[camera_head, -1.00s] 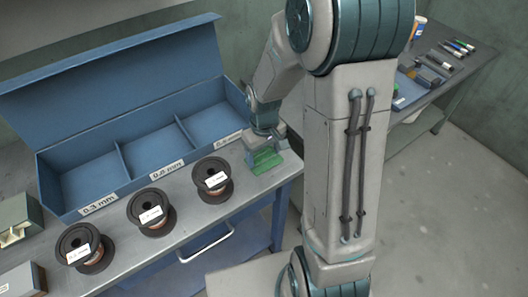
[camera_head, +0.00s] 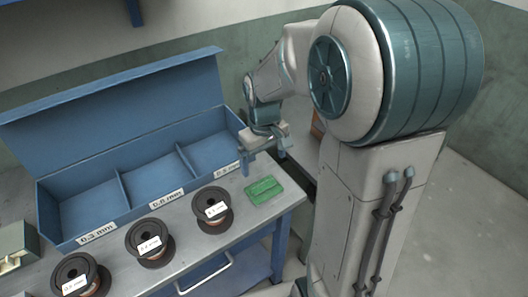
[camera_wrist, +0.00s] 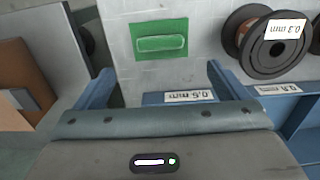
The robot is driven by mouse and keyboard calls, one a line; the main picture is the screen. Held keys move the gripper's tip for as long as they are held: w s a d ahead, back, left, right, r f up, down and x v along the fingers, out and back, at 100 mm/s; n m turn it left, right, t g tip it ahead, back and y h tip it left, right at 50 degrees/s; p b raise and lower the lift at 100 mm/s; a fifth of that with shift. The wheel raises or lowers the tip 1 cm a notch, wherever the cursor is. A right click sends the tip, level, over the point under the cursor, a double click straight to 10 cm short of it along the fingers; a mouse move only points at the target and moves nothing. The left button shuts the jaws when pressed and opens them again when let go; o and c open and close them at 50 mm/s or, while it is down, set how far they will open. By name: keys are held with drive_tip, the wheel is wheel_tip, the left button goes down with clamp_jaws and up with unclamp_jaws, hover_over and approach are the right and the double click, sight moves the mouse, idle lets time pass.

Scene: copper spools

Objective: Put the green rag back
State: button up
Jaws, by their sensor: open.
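The green rag (camera_head: 263,190) lies flat and folded on the grey workbench, near its right end and to the right of the spools. It also shows in the wrist view (camera_wrist: 160,44), in full and lying between the lines of the two fingers. My gripper (camera_head: 264,159) is open and empty. It hangs above and behind the rag, near the right end of the blue box, and does not touch the rag. In the wrist view both fingers (camera_wrist: 160,82) stand wide apart with nothing between them.
Three copper spools (camera_head: 211,209) stand in a row in front of the blue box (camera_head: 110,105). Its three labelled compartments look empty, and its lid stands open. A small grey-green box (camera_head: 15,243) sits at the bench's left. Bare bench (camera_head: 235,226) surrounds the rag.

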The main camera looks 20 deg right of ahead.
drive_tip(key=s+r+m+t, duration=0.1)
drive_tip(key=s+r, duration=0.2)
drive_tip(key=s, duration=0.4)
drive_tip(key=s+r+m+t, duration=0.2)
drive_tip(key=s+r, duration=0.2)
drive_tip(key=s, duration=0.3)
drive_tip(key=shift+m, duration=0.3)
